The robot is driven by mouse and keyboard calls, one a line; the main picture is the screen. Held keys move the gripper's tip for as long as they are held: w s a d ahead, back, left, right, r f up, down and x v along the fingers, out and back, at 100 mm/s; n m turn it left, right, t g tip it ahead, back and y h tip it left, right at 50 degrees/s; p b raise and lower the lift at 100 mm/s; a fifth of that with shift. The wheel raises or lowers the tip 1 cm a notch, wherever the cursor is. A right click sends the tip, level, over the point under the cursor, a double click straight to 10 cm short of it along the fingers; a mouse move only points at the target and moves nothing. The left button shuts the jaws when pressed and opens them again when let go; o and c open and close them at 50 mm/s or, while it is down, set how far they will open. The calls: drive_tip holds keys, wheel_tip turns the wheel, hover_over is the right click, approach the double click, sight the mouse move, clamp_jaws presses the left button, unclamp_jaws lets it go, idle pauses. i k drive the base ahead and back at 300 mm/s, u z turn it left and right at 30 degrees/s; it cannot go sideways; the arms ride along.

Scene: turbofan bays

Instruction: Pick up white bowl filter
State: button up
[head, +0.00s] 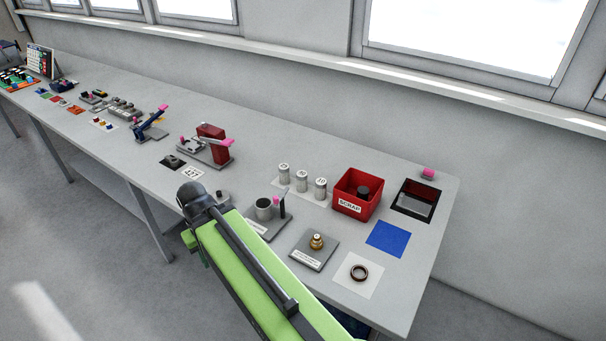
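No part is clearly readable as a white bowl filter. The nearest in look are three pale cylinders with dark markings on top: a left one (284,172), a middle one (302,181) and a right one (320,188). They stand upright in a row on a white mat on the bench, left of the red bin. A grey cup-like part (264,208) sits on a small fixture in front of them. My green arm reaches from the bottom edge up to the left, ending in a dark joint over the bench's front edge. My gripper's fingers do not show.
The red SCRAP bin (350,209) holds a dark part. A dark tray (424,214), blue mat (388,239), brass part (317,242) and dark ring (359,272) lie around it. A red clamp fixture (211,154) and several tools stand farther left along the grey bench (225,112).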

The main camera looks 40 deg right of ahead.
sight(321, 184)
drive_tip(key=i, duration=0.95)
drive_tip(key=u, duration=0.05)
